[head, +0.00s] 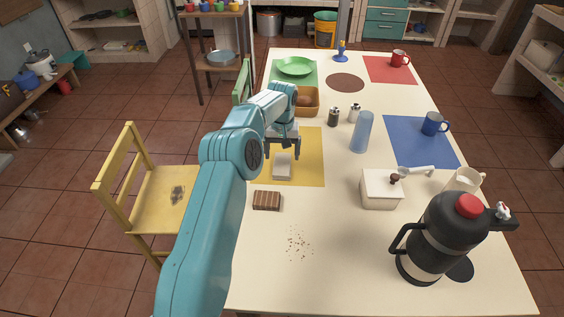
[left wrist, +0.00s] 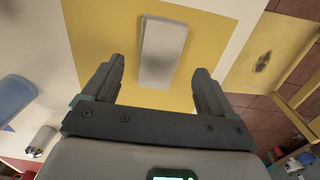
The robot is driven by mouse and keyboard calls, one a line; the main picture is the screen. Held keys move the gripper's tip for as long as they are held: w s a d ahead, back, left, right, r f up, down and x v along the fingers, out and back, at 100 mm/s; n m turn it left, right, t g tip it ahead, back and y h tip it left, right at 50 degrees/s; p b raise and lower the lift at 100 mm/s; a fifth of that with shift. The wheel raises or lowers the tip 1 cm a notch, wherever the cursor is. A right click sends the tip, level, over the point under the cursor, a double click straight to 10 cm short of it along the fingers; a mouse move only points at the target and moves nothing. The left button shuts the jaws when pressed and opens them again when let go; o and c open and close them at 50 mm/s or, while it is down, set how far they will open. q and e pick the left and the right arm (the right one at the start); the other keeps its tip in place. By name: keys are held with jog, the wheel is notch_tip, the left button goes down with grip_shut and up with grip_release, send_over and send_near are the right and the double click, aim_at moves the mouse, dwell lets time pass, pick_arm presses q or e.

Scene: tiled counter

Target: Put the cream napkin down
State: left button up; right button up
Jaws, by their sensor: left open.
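The cream napkin (head: 282,168) is a small folded pale rectangle. It lies flat on the yellow placemat (head: 310,170), near the mat's front left part. In the left wrist view the napkin (left wrist: 163,48) lies on the yellow mat (left wrist: 100,28), ahead of the fingers and apart from them. My left gripper (head: 282,154) points down just behind and above the napkin. Its two fingers also show in the left wrist view (left wrist: 158,68), spread wide with nothing between them. My right gripper is not in view.
A brown striped block (head: 267,200) and crumbs (head: 299,244) lie in front of the mat. A blue glass (head: 362,132), two shakers (head: 334,117), a white box (head: 380,190) and a black flask (head: 440,240) stand to the right. A wooden basket (head: 307,101) sits behind. A yellow chair (head: 160,190) is left.

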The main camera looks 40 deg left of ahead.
aim_at(282, 166)
pick_arm(q)
notch_tip(282, 166, up, 7)
jog(key=shift+f, duration=0.15)
dwell(0.6)
